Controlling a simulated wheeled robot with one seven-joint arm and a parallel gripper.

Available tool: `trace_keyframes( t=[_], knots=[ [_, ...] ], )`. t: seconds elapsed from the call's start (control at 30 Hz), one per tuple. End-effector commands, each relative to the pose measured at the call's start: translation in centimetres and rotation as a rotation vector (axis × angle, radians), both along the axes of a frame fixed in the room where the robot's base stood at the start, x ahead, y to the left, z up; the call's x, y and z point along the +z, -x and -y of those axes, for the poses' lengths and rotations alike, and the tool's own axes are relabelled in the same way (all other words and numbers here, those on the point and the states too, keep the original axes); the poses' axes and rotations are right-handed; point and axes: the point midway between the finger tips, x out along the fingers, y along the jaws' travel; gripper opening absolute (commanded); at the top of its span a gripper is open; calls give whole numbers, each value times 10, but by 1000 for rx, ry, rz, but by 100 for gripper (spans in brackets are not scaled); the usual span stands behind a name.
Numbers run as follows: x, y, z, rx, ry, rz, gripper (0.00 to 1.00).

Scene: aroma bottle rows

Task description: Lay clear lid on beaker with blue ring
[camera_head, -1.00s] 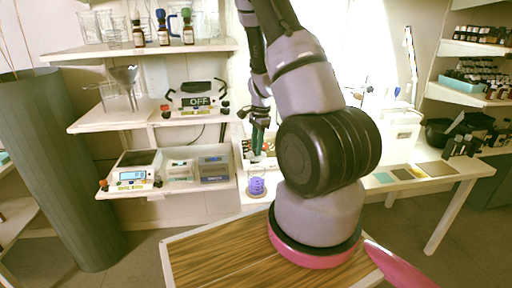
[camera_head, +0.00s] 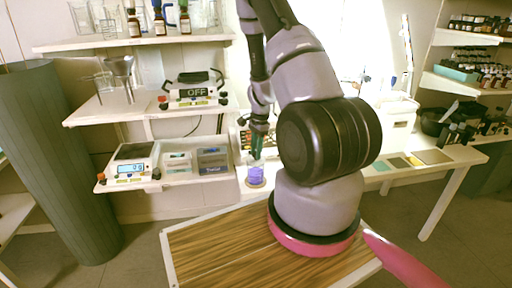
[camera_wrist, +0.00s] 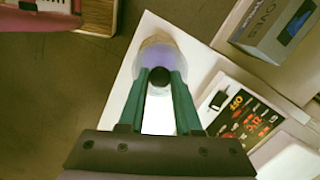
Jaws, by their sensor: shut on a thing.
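My gripper (camera_head: 257,153) has its teal fingers shut on the black knob (camera_wrist: 159,76) of the clear lid (camera_wrist: 160,52). The lid is see-through and its rim is hard to make out. A small blue-violet beaker (camera_head: 255,176) stands upright on the light table corner, directly below my gripper in the head view. In the wrist view its bluish shape shows around and beyond the knob. I cannot tell whether the lid touches the beaker's rim. The fingers and the lid hide part of the beaker.
A scale (camera_head: 131,163) stands on the left shelf. The beaker is near the table edge, with open floor beyond.

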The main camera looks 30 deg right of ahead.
Motion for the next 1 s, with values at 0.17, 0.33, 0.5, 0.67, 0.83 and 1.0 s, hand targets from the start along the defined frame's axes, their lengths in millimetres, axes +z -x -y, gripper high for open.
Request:
trace_keyframes(
  t=[0.17,0.33,0.5,0.67,0.83,1.0],
  knots=[
    [-3,0,0,-1,0,1,0],
    [-3,0,0,-1,0,0,0],
    [-3,0,0,-1,0,0,68],
    [-3,0,0,-1,0,0,68],
    [-1,0,0,0,1,1,68],
    [19,-2,3,0,2,4,68]
  ],
)
